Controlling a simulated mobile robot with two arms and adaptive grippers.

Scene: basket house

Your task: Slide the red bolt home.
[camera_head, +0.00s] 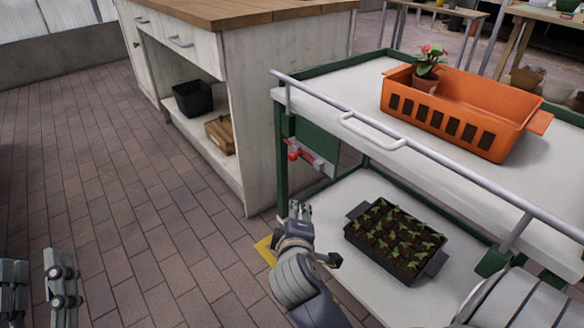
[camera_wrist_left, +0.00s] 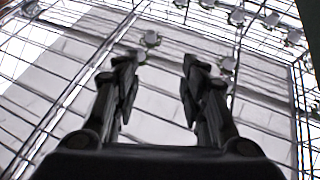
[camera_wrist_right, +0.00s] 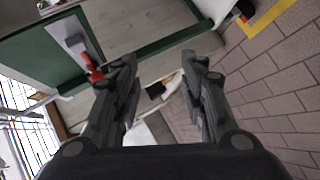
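The red bolt (camera_head: 294,156) sits on a light plate on the green end panel of the potting cart, with a round red knob at its left end. It also shows in the right wrist view (camera_wrist_right: 92,68), beside the left finger's tip and partly hidden by it. My right gripper (camera_head: 299,208) is below the bolt in the head view, empty, and its fingers stand apart in the right wrist view (camera_wrist_right: 157,68). The bolt is not between them. My left gripper (camera_head: 38,262) is at the lower left, open and empty, far from the cart; its wrist view shows the roof.
The cart's upper shelf holds an orange crate (camera_head: 460,112) with a potted flower (camera_head: 428,68). The lower shelf holds a black seedling tray (camera_head: 370,253). A wooden-topped cabinet (camera_head: 245,110) stands behind the cart's end. Yellow tape (camera_head: 263,250) marks the brick floor, which is open at left.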

